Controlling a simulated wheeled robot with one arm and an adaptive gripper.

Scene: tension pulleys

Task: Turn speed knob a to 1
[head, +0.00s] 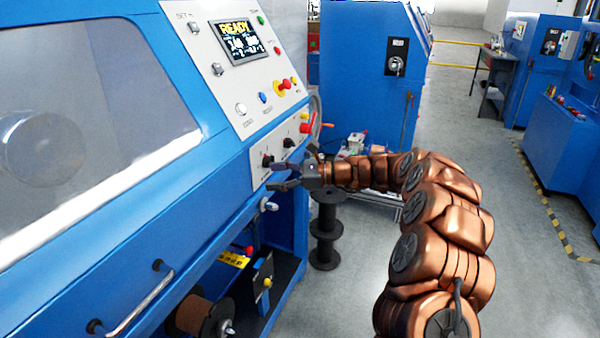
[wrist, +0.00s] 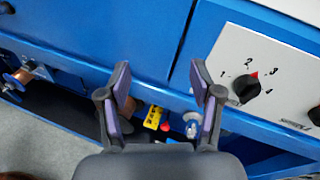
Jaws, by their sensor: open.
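A black speed knob (wrist: 247,88) sits on a white panel in the wrist view, with the numbers 1 to 4 around it. Its red mark points up, between 2 and 3. Its name label is too small to read. In the head view a black knob (head: 267,161) shows low on the panel, by my fingers. My gripper (head: 272,175) is open and empty in front of the panel's lower edge. In the wrist view my gripper (wrist: 160,80) has its fingers wide apart, with the knob to the right of the right finger, not between them.
A second black knob (head: 287,142) is up and right of the first. A red-handled lever (head: 307,125) and a screen (head: 238,43) are higher on the panel. A door handle (head: 135,305) sticks out lower left. A dark spool (head: 326,230) stands on the floor below my arm.

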